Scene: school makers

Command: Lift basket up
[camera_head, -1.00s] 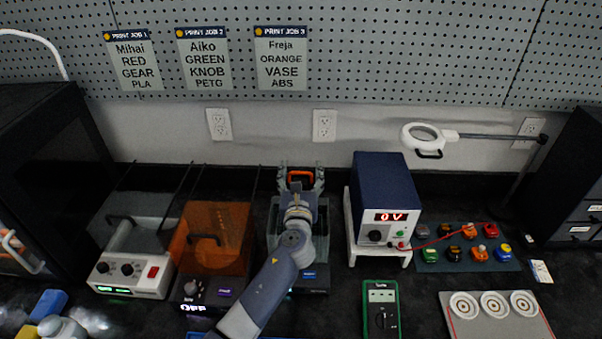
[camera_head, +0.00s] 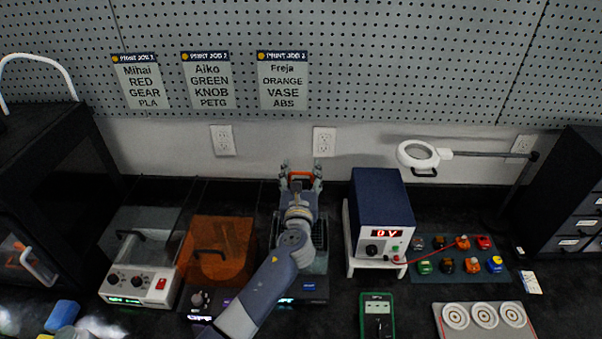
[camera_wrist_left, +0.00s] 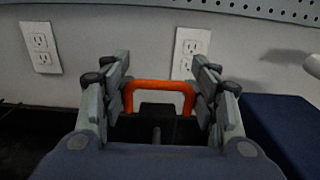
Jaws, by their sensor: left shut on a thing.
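The basket shows by its orange handle (camera_head: 299,176), beyond the grey unit (camera_head: 316,290) at the middle of the bench. In the left wrist view the handle (camera_wrist_left: 160,84) is an upright orange loop between the fingers. My left gripper (camera_head: 301,170) is shut on this handle, with a finger at each side of it. In the left wrist view the gripper (camera_wrist_left: 162,72) has a dark part below the handle. The basket's body is mostly hidden by my left arm and wrist, so its clearance from the unit cannot be told. My right gripper is not in view.
An orange-lidded unit (camera_head: 221,250) and a white-fronted unit (camera_head: 138,287) stand to the left. A blue power supply (camera_head: 378,205) stands close on the right. A multimeter (camera_head: 377,318) lies in front. The pegboard wall (camera_head: 400,70) is behind.

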